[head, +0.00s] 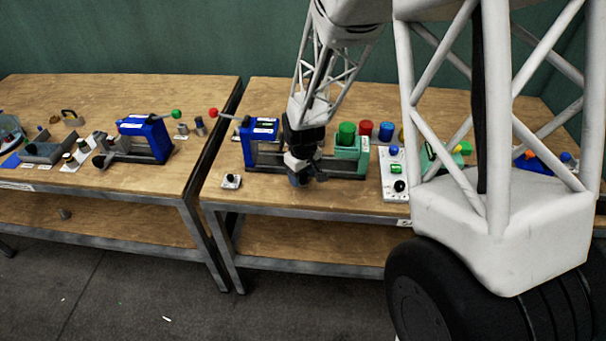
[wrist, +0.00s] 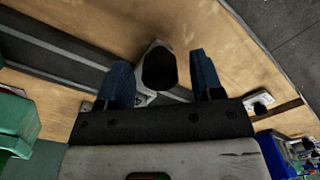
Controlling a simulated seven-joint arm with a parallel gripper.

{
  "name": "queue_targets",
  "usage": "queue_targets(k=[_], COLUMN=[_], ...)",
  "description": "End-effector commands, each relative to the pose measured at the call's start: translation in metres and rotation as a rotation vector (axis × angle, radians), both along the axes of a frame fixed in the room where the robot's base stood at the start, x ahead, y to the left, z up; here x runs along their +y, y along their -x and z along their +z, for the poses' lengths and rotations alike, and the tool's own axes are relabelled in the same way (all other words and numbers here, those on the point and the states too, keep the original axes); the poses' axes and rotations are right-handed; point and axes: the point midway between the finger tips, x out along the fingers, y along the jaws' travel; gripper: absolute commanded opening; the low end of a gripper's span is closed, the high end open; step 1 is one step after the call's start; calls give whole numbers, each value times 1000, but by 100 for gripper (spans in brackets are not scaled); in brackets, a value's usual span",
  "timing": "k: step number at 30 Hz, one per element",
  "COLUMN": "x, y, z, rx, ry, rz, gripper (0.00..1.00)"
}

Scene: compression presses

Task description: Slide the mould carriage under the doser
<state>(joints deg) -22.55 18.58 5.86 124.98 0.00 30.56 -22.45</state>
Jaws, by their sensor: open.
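The mould carriage shows in the wrist view as a pale grey part with a black knob (wrist: 159,68). The knob lies between the two blue fingers of my gripper (wrist: 163,82), which is open with a gap on either side. In the head view my gripper (head: 301,178) points down at the front of the rail, and it and my arm hide most of the carriage. A green housing with a green cylinder (head: 346,134) on top, seemingly the doser, stands just right of my gripper. The green housing also shows at the left of the wrist view (wrist: 14,125).
A blue press (head: 260,130) with a red-knobbed lever stands at the rail's left end. A small box with a black button (head: 231,181) sits at the front left. A white control panel (head: 394,172) and coloured cylinders stand to the right. Another bench (head: 110,90) holds a second press.

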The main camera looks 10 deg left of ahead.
Motion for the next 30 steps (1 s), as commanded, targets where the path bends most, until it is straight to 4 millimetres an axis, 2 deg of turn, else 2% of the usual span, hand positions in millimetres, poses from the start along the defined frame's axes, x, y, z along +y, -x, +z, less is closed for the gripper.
queue_targets(k=[4, 16, 23, 30], x=[0, 0, -4, -33], y=[0, 0, 0, -1], z=[0, 0, 0, 1], rx=[0, 0, 1, 0], ry=[0, 0, 1, 0], rz=[0, 0, -1, -4], gripper=[60, 0, 0, 0])
